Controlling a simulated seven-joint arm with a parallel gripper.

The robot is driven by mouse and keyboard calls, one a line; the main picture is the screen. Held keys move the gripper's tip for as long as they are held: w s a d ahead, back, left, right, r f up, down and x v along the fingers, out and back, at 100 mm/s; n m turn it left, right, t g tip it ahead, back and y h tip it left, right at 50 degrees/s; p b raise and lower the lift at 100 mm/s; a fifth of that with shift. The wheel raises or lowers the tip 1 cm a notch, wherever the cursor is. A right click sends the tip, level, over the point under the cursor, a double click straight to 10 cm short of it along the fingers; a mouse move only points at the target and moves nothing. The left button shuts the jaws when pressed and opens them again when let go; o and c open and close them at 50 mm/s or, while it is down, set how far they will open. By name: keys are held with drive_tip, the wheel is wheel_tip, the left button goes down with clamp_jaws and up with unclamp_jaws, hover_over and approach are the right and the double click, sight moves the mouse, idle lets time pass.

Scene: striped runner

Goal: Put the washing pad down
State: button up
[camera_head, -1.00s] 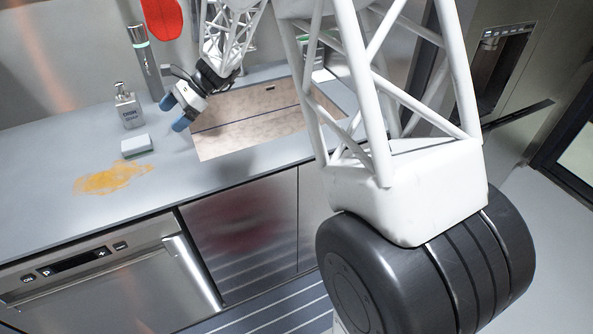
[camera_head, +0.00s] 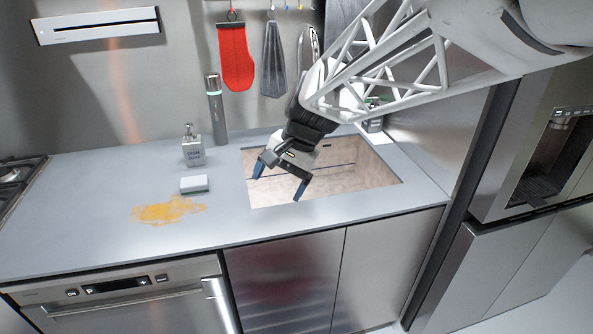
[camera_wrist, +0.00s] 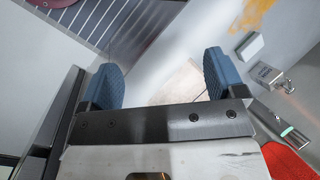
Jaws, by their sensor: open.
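The washing pad (camera_head: 194,184), a small block with a pale top and a green layer, lies flat on the grey counter left of the sink. It also shows in the wrist view (camera_wrist: 250,46), at the upper right, outside my fingers. My gripper (camera_head: 278,182) is open and empty, with blue fingertips apart, over the sink's front left part and to the right of the pad. In the wrist view my gripper (camera_wrist: 158,80) has nothing between its fingers.
An orange-yellow spill (camera_head: 166,210) is on the counter in front of the pad. A soap bottle (camera_head: 193,148) and a dark cylinder (camera_head: 216,110) stand behind it. The sink (camera_head: 350,185) is to the right. A red mitt (camera_head: 236,58) hangs on the wall. The counter's left part is clear.

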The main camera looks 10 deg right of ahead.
drive_tip(key=s+d+n+t+h, duration=0.1)
drive_tip(key=s+d+n+h, duration=0.1)
drive_tip(key=s, duration=0.7)
drive_tip(key=s+d+n+t+h, duration=0.1)
drive_tip(key=s+d+n+h, duration=0.2)
drive_tip(key=s, duration=0.6)
drive_tip(key=d+n, duration=0.1)
drive_tip(key=d, duration=0.1)
drive_tip(key=shift+s+d+t, duration=0.3)
drive_tip(key=shift+d, duration=0.1)
